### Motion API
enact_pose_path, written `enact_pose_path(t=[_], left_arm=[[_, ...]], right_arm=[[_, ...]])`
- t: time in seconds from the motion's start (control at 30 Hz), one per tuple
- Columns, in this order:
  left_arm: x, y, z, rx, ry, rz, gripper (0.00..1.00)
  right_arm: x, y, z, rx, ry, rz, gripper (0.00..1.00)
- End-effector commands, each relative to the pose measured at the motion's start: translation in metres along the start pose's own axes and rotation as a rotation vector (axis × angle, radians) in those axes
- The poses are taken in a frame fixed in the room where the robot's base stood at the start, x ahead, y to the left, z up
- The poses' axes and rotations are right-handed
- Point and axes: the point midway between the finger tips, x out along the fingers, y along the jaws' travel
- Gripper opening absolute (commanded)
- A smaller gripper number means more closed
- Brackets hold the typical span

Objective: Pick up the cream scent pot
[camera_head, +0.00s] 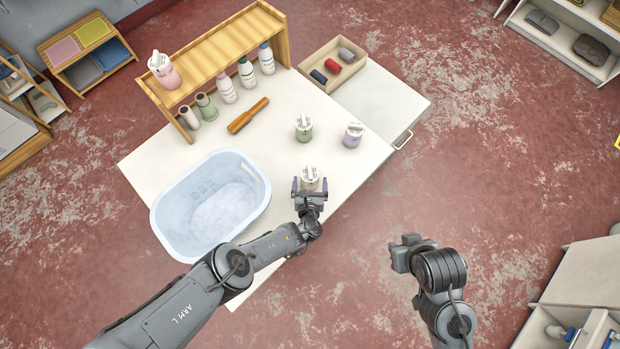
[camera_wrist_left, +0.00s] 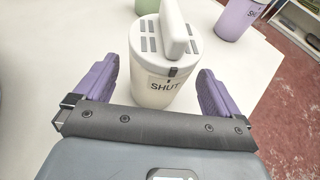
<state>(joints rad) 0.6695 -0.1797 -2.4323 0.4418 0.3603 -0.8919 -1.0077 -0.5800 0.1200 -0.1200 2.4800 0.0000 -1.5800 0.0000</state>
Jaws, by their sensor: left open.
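The cream scent pot (camera_head: 310,174) stands upright on the white table, near its front edge. In the left wrist view the cream pot (camera_wrist_left: 165,72) has a slotted lid with a raised handle and a label reading "SHUT". My left gripper (camera_head: 309,185) is open, with its purple fingers on either side of the pot's near part. In the wrist view the left gripper (camera_wrist_left: 156,88) shows a gap between each finger and the pot. My right gripper (camera_head: 402,254) hangs over the floor, right of the table; its jaw state is unclear.
A green pot (camera_head: 304,128) and a purple pot (camera_head: 353,135) stand behind the cream pot. A pale blue tub (camera_head: 211,204) is left of it. A wooden shelf (camera_head: 215,55) with bottles and a tray (camera_head: 331,66) of rolls are at the back. The table (camera_head: 262,140) is clear between.

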Motion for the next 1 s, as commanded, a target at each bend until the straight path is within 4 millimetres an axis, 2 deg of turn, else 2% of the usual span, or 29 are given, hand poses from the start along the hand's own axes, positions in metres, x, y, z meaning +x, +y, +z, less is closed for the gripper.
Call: enact_pose_path(t=[0.5,0.9,1.0], left_arm=[[0.0066,0.0011,0.0011,-0.003,0.001,0.004,0.98],[0.0066,0.0011,0.0012,-0.002,0.001,0.004,0.36],[0.0067,0.0011,0.0015,-0.003,0.001,0.004,0.36]], right_arm=[[0.0,0.0,0.0,0.0,0.0,0.0,0.24],[0.0,0.0,0.0,0.0,0.0,0.0,0.24],[0.0,0.0,0.0,0.0,0.0,0.0,0.24]])
